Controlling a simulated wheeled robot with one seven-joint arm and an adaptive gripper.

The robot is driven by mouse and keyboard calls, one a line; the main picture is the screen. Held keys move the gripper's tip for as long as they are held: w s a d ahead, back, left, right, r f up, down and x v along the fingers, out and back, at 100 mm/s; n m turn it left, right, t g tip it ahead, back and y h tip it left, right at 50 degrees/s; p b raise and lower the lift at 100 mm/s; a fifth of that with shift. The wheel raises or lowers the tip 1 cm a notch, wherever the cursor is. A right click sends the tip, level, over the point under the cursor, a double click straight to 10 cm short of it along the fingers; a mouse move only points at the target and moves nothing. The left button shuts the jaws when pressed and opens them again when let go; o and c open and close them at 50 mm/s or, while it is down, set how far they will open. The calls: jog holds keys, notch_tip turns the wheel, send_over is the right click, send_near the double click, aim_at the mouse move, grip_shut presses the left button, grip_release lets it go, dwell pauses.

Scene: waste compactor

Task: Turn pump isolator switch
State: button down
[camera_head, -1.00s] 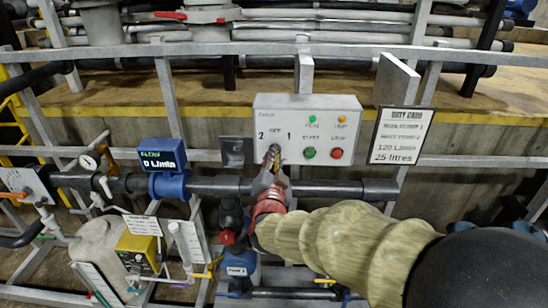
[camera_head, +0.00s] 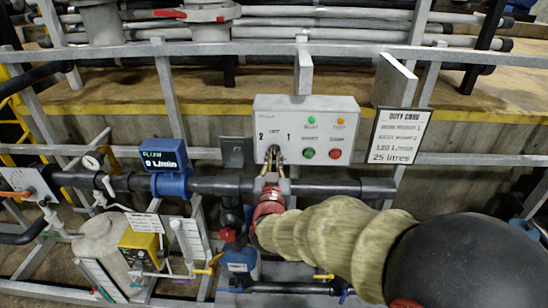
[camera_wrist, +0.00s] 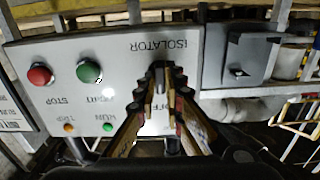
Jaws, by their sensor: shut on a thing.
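The isolator switch (camera_head: 273,149) is a small dark knob low on the left half of the light grey control box (camera_head: 340,118), below the "OFF" mark and between "2" and "1". My gripper (camera_head: 272,158) comes up from below, its fingers shut on the knob. In the wrist view, my gripper (camera_wrist: 160,88) closes from both sides around the dark switch (camera_wrist: 159,68), below the word "ISOLATOR", which appears upside down. The fingers hide most of the knob, so I cannot tell exactly where it points.
Green button (camera_head: 308,154) and red button (camera_head: 335,154) sit right of the switch, with a green and an orange lamp above. A duty card (camera_head: 400,136) stands to the right. A dark pipe (camera_head: 330,187) runs below the box. A blue flow meter display (camera_head: 163,157) is left.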

dwell(0.4)
jog(key=c, duration=1.9)
grip_release()
jog(key=s, duration=1.2)
jog(key=shift+a, duration=0.2)
